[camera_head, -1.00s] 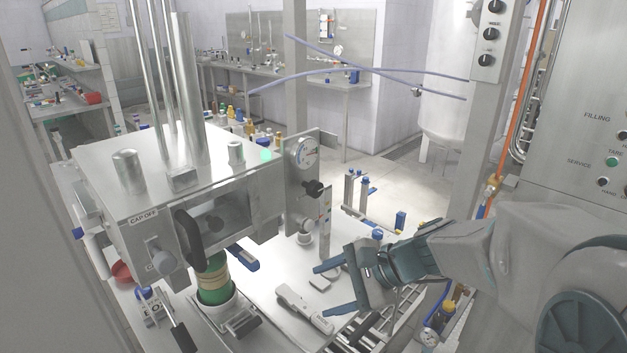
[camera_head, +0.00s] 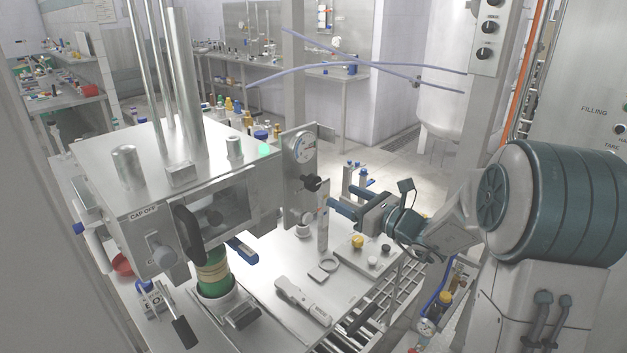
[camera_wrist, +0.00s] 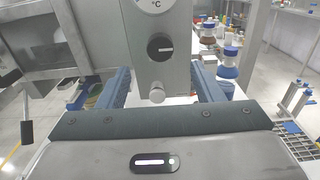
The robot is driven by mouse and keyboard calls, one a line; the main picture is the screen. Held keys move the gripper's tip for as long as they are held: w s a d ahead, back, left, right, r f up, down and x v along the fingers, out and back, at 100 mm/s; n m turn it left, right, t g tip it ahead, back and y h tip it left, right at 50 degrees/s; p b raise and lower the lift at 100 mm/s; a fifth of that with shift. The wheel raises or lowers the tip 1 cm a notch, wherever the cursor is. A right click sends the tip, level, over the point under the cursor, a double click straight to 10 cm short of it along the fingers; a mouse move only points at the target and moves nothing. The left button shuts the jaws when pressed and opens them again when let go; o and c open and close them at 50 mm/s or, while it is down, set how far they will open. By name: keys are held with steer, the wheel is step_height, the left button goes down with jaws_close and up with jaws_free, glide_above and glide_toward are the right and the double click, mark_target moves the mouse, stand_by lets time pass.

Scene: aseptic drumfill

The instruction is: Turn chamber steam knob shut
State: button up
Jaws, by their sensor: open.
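A black knob (camera_head: 312,184) sits below a round gauge (camera_head: 303,149) on the upright metal plate beside the steel chamber. In the wrist view the knob (camera_wrist: 160,46) shows a white mark lying roughly level, and the gauge (camera_wrist: 152,4) above it is cut off by the top edge. No label naming the knob is readable. My gripper (camera_head: 343,203) is open and empty, just right of the plate and slightly lower than the knob. In the wrist view its blue fingers (camera_wrist: 158,82) stand wide apart, one each side of the plate, with the knob above and between them.
The chamber (camera_head: 150,190) with a black handle (camera_head: 188,235) stands at left.

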mark_target(316, 183)
steer(key=p+x, duration=0.2)
steer(key=x, duration=0.9)
steer(key=shift+p, duration=0.3)
steer(key=shift+f, duration=0.1)
steer(key=c, duration=0.9)
